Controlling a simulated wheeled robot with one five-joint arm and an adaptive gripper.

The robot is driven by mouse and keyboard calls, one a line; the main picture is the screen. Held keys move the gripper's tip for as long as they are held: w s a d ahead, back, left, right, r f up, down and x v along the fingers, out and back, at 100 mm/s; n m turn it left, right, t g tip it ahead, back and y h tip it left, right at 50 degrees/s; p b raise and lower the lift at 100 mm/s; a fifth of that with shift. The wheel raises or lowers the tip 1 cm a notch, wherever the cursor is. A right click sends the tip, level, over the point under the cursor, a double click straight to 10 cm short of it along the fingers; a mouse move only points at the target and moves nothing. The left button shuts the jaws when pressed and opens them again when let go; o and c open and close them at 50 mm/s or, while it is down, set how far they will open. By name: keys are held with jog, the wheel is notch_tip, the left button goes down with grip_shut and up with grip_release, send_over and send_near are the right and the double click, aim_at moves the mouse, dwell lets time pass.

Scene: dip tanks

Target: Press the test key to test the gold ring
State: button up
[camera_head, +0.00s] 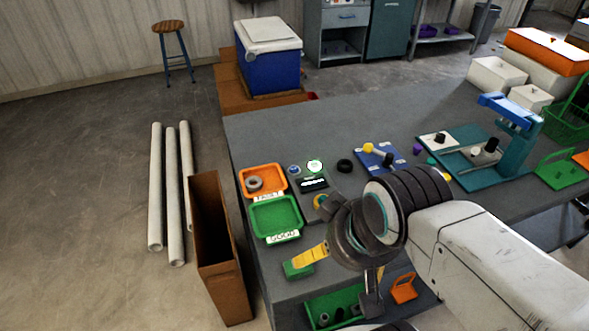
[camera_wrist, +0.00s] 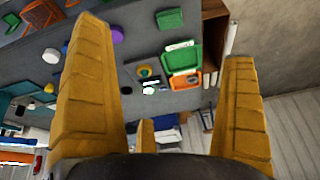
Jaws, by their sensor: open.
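The gold ring (camera_wrist: 143,71) lies at the near edge of the dark tester (camera_head: 313,184). It shows partly in the head view (camera_head: 320,201), beside my wrist. The tester has a pale display. Behind it are a green-and-white round lamp (camera_head: 314,166) and a small blue round button (camera_head: 294,169), which may be the test key; I cannot read a label. My gripper (camera_wrist: 162,42) is open and empty, its yellow fingers wide apart above the bench. In the head view one yellow finger (camera_head: 311,255) shows; the other is hidden.
An orange tray (camera_head: 243,181) with a grey ring and a green tray (camera_head: 252,222) stand left of the tester. A black disc (camera_head: 344,166) and a blue board (camera_head: 372,161) lie to its right. A green block (camera_head: 297,269) is near the front edge.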

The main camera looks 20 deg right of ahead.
grip_shut()
dwell(1.0)
dwell(1.3)
